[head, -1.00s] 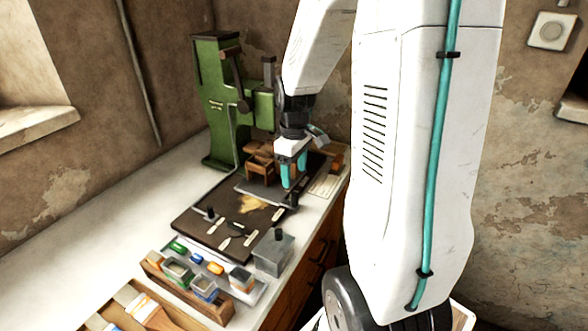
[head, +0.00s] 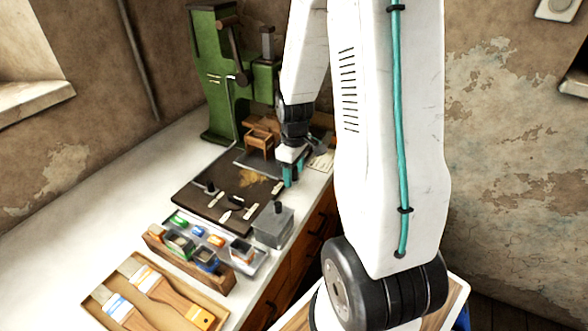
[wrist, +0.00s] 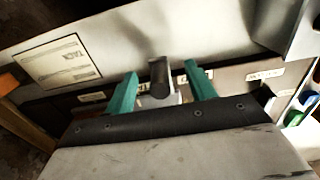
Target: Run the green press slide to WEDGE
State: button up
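The green press (head: 216,110) stands at the back of the bench in the head view, with a dark lever (head: 236,52) near its top. My gripper (head: 292,175) is low at the right edge of the dark board in front of the press. In the wrist view its two teal fingers (wrist: 162,88) are apart. A dark upright knob (wrist: 159,74) appears between them, with a visible gap on both sides. Small pale labels (wrist: 265,75) lie along the dark strip behind; their words are too blurred to read. I cannot make out WEDGE.
A grey box (head: 273,226) with a knob and a wooden rack (head: 219,281) of small bins stand in front of the board. A brush tray (head: 207,318) is nearer. The bench's left side is clear.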

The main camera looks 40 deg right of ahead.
jog(key=c, duration=0.9)
jog(key=shift+w+d, duration=0.4)
jog(key=shift+d, duration=0.85)
jog(key=shift+w+d, duration=0.45)
jog(key=shift+d, duration=0.85)
jog(key=shift+w+d, duration=0.4)
jog(key=shift+d, duration=0.85)
jog(key=shift+c, duration=0.2)
jog(key=o, duration=1.4)
jog(key=shift+r, duration=4)
